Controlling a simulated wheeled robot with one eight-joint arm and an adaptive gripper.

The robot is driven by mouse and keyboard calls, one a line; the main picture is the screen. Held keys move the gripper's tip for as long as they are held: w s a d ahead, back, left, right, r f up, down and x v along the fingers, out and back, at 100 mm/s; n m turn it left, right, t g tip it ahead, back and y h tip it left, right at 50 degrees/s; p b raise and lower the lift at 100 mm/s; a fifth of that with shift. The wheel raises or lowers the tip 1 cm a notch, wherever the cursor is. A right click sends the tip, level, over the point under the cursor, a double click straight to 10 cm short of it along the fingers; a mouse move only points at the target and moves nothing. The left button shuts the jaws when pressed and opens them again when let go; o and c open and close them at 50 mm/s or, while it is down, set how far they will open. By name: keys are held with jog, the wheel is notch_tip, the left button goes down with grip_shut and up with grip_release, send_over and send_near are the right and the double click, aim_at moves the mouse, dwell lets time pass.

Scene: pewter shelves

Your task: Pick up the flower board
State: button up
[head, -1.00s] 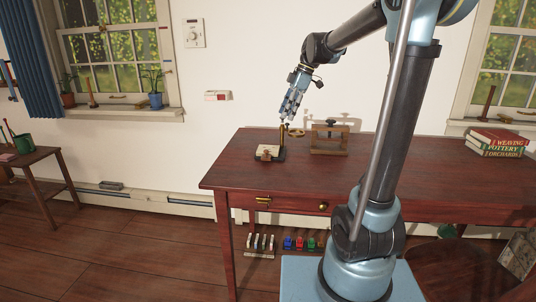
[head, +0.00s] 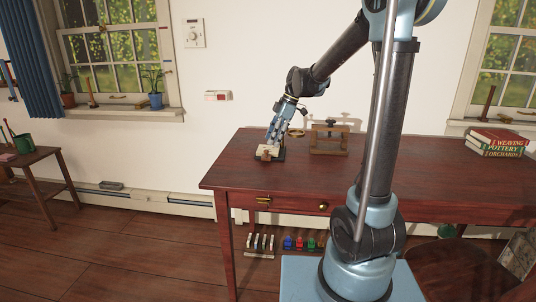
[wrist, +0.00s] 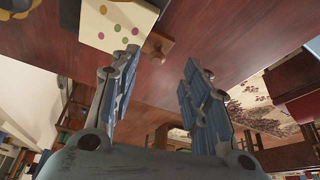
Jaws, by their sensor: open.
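My gripper (head: 270,143) is open and low over the left part of the desk. In the wrist view its two fingers (wrist: 161,60) are spread with nothing held between them. A pale cream board with coloured dots (wrist: 108,27) lies beyond the left fingertip, and a small wooden knob (wrist: 155,47) is beside it. In the head view the cream board (head: 262,149) is just under the fingers, partly covered by them. A cream panel with dark red flowers (wrist: 262,103) shows at the right of the wrist view. I cannot tell which is the flower board.
A wooden frame stand (head: 329,138) is just right of my gripper on the red-brown desk (head: 400,160). A brass ring-like object (head: 297,132) is behind it. Stacked books (head: 497,142) lie at the right end. The desk's middle is clear.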

aim_at(267, 150)
jog(key=shift+w+x, duration=0.1)
jog(key=shift+x, duration=1.25)
jog(key=shift+w+x, duration=0.15)
jog(key=shift+x, duration=1.2)
jog(key=shift+a, duration=0.15)
jog(key=shift+r, duration=0.1)
grip_shut()
